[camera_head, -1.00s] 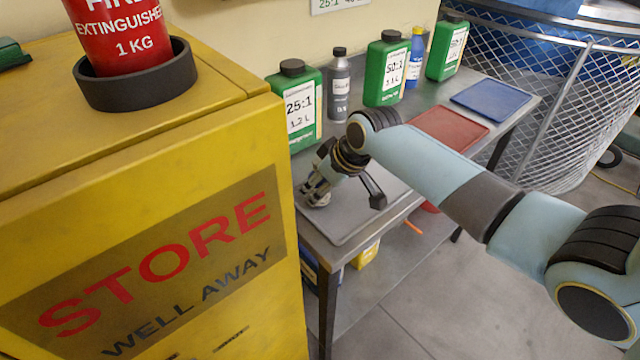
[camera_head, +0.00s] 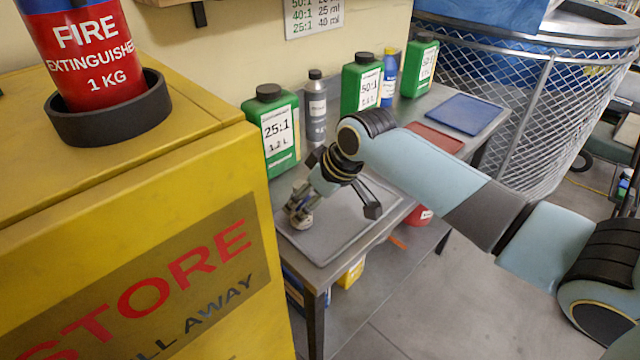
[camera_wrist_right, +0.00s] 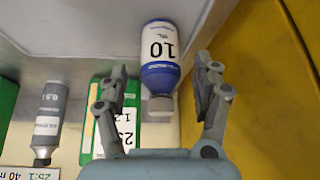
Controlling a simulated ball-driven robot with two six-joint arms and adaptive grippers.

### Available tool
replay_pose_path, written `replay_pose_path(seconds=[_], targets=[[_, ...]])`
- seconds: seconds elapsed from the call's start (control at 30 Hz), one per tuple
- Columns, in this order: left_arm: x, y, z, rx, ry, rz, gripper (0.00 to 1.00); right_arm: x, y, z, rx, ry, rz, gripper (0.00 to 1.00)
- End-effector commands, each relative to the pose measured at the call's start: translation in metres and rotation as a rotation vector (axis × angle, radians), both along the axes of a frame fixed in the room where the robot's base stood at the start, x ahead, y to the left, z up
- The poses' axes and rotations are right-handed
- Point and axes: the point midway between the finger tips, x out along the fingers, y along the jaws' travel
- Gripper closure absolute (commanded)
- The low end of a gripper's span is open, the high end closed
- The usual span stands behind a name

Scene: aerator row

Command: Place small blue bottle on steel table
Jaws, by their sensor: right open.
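The small blue bottle (camera_wrist_right: 160,68), with a white label reading 10, is between the fingers of my right gripper (camera_wrist_right: 162,78) in the right wrist view. Gaps show on both sides of it, so the fingers are open and apart from it. The picture is inverted, with its cap lowest and its base against the grey surface. In the head view my right gripper (camera_head: 301,214) is low over the grey mat at the near left end of the steel table (camera_head: 312,273); its fingers mostly hide the bottle. My left gripper is not in view.
A green 25:1 jug (camera_head: 272,132), a grey bottle (camera_head: 316,105), a 50:1 jug (camera_head: 361,86), another blue bottle (camera_head: 388,78) and a green jug (camera_head: 419,66) line the wall. A yellow cabinet (camera_head: 130,180) stands close left. Red (camera_head: 433,138) and blue (camera_head: 464,114) mats lie right.

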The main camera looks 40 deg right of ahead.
Motion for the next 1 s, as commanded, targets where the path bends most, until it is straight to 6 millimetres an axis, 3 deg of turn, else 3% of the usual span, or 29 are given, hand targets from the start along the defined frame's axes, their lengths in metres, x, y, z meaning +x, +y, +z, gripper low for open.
replay_pose_path(seconds=[0.2,0.4,1.0], targets=[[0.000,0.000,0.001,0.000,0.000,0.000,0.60,-0.024,-0.006,0.042,-0.003,-0.001,0.003,0.34],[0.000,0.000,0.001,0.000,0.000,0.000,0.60,-0.035,-0.009,0.062,-0.001,0.001,0.001,0.34],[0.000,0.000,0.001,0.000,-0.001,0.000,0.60,-0.036,-0.009,0.065,0.001,0.000,0.000,0.34]])
